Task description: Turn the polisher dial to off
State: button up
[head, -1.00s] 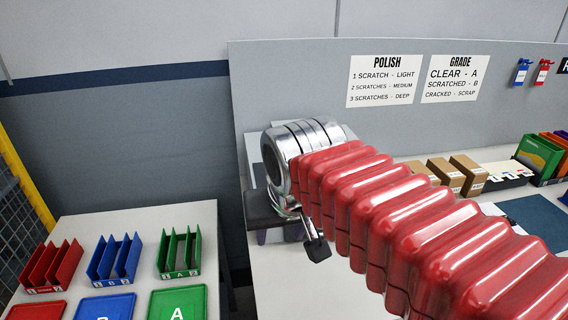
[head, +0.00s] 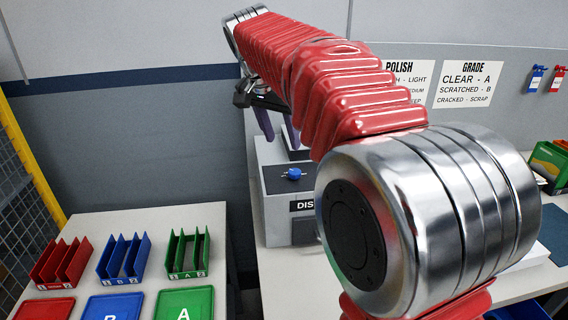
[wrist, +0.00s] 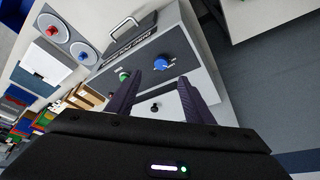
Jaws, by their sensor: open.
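In the wrist view a round blue dial (wrist: 163,62) with white marks sits on the grey face of a machine (wrist: 207,72). A green button (wrist: 124,75) and a small black knob (wrist: 155,107) are on it too. My gripper (wrist: 160,77) is open and empty, its two purple fingers pointing toward the dial, which shows between and just beyond the tips. I cannot read the dial's setting. In the head view my gripper (head: 281,140) hangs above a grey box (head: 276,208) labelled "DIS", the rest hidden by my arm. A blue knob (head: 294,174) is on the box.
In the wrist view a metal handle (wrist: 128,32) stands near a black label, and a red knob (wrist: 53,31) and another blue knob (wrist: 83,53) sit on grey discs. In the head view red (head: 60,263), blue (head: 124,257) and green (head: 188,252) racks stand on the left table.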

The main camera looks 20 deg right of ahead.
aim_at(294, 171)
jog(key=shift+w+d+m, duration=0.2)
jog(key=shift+w+m, duration=0.1)
jog(key=shift+w, duration=0.4)
jog(key=x, duration=1.3)
jog(key=shift+d+f, duration=0.2)
jog(key=shift+f, duration=0.15)
jog(key=c, duration=1)
